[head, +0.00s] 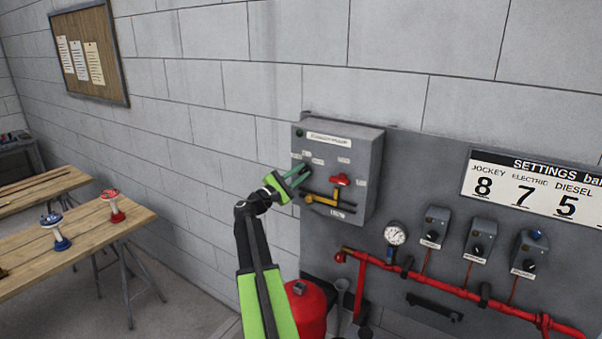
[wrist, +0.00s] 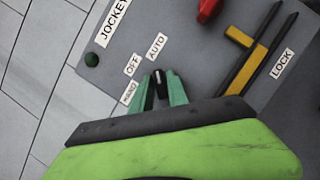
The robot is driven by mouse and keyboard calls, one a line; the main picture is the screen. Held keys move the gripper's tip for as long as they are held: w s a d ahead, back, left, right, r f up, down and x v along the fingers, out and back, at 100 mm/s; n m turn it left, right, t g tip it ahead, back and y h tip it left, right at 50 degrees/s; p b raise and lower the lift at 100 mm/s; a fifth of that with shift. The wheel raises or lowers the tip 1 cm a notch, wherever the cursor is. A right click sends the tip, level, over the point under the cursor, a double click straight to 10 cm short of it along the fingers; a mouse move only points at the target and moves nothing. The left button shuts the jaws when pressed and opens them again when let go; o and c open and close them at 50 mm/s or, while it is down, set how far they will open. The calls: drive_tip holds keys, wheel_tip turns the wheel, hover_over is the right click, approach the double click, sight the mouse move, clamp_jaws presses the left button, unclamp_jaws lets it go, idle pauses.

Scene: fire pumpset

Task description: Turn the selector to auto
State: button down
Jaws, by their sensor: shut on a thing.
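The selector (wrist: 161,84) is a small black knob with a pale pointer line, on the face of the grey control box (head: 367,151). In the wrist view, labels HAND (wrist: 129,93), OFF (wrist: 133,64) and AUTO (wrist: 157,46) fan around its left and upper side. Its pale line points roughly up in that view, nearest AUTO, but the exact setting is hard to tell. My gripper (wrist: 162,88) has its green fingers on both sides of the knob, shut on it. In the head view my gripper (head: 303,176) reaches the box's left side and hides the knob.
A red handle (head: 341,180) and a yellow-and-black bar (head: 330,201) by a LOCK label sit right of the selector. Below are a gauge (head: 395,235), several small switch boxes and a red pipe (head: 440,283). Wooden benches (head: 75,240) stand at left.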

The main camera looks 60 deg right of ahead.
drive_tip(key=c, duration=1.4)
unclamp_jaws()
drive_tip(key=shift+c, duration=0.2)
drive_tip(key=b+v, duration=0.4)
drive_tip(key=v, duration=1.3)
drive_tip(key=shift+a+b, duration=0.25)
drive_tip(key=shift+b, duration=0.05)
